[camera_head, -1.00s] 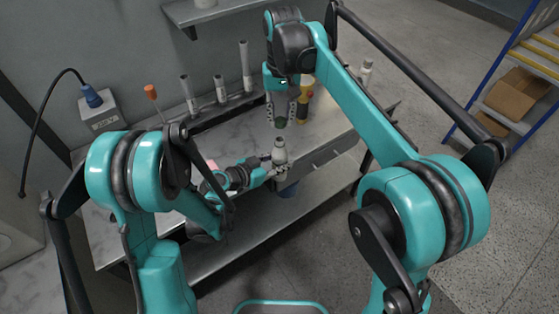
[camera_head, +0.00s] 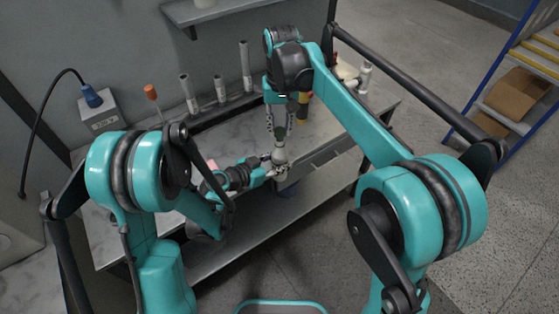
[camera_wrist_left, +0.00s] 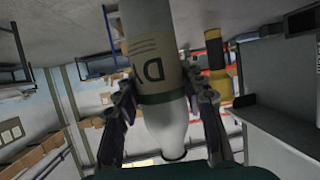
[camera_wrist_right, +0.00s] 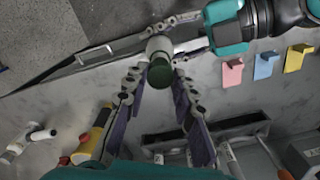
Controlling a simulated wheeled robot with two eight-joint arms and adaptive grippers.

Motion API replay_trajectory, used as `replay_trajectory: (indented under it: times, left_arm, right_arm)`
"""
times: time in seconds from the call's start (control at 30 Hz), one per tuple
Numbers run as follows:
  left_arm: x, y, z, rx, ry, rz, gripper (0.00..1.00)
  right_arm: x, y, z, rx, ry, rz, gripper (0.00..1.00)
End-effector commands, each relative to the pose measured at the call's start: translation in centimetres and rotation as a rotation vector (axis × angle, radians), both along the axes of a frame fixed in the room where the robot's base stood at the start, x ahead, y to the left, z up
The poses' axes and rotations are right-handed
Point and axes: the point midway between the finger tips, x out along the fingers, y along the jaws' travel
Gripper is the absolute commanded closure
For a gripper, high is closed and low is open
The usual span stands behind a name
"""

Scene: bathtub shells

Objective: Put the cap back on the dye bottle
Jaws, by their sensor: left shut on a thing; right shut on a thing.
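The dye bottle (camera_head: 281,157), white with a green band and a "DY" label, is clasped by my left gripper (camera_head: 279,171). It also shows between the left fingers in the left wrist view (camera_wrist_left: 155,45), its narrow end downward in that picture. The green cap (camera_wrist_right: 159,73) is between the fingertips of my right gripper (camera_wrist_right: 158,84), in line with the bottle (camera_wrist_right: 159,46). In the head view my right gripper (camera_head: 280,142) points down right above the bottle's top.
A yellow and black bottle (camera_head: 303,108) stands behind the right gripper. Several tubes (camera_head: 245,66) and an orange-topped tool (camera_head: 151,92) stand along the bench's back. Pink (camera_wrist_right: 232,72), blue (camera_wrist_right: 266,66) and yellow (camera_wrist_right: 297,58) pieces lie beside the left arm. The bench middle is clear.

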Motion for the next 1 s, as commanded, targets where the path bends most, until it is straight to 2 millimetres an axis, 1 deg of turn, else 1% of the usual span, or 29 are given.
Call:
replay_trajectory:
  times: [0.7, 1.0]
  left_arm:
    - [0.0, 0.0, 0.0, 0.0, 0.0, 0.0, 1.0]
    - [0.0, 0.0, 0.0, 0.0, 0.0, 0.0, 1.0]
  right_arm:
    - [-0.1, 0.0, 0.0, -0.007, -0.002, 0.0, 0.84]
    - [-0.1, 0.0, -1.5, -0.007, -0.002, 0.0, 0.84]
